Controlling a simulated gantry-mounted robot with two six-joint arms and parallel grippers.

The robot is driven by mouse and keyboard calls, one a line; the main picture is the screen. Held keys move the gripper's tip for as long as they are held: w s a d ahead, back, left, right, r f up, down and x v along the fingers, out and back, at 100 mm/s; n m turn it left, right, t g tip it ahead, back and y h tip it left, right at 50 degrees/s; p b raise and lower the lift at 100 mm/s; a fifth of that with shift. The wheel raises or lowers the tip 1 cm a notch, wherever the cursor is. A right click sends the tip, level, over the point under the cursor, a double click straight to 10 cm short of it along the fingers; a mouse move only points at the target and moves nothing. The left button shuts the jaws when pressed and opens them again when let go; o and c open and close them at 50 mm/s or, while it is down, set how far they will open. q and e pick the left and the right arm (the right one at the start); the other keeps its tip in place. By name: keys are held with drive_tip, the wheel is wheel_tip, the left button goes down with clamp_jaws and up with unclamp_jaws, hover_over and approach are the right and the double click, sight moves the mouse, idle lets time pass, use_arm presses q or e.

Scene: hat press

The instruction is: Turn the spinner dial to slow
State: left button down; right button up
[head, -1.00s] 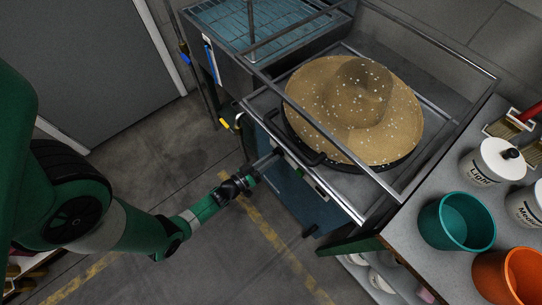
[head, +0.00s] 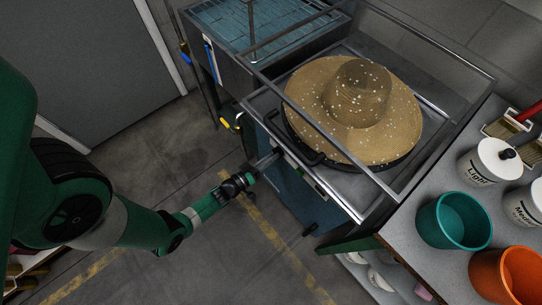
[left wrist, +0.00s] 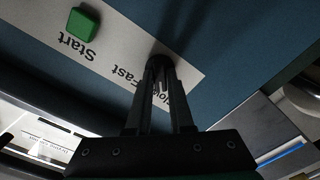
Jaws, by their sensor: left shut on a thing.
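The spinner dial (left wrist: 160,63) is a small dark knob on a white label strip of the blue front panel, seen in the left wrist view. "Fast" is printed beside it, and a partly hidden word ending in "low" shows by the fingers. My left gripper (left wrist: 159,78) is shut on the dial, its two dark fingers on either side of it. The dial's pointer direction cannot be made out. In the head view my left gripper (head: 277,155) reaches the front panel of the spinner, and the dial is hidden. My right gripper is not in view.
A speckled straw hat (head: 357,110) sits on a black round holder inside the metal frame. A green Start button (left wrist: 83,23) is near the dial. Teal (head: 455,221) and orange (head: 507,275) buckets stand on the right bench. The floor in front is clear.

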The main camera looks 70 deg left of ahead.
use_arm(q)
drive_tip(key=c, duration=0.8)
unclamp_jaws()
drive_tip(key=shift+s, duration=0.1)
drive_tip(key=p+v, duration=0.3)
drive_tip(key=v, duration=0.8)
drive_tip(key=shift+s+d, duration=0.15)
drive_tip(key=shift+d, duration=0.05)
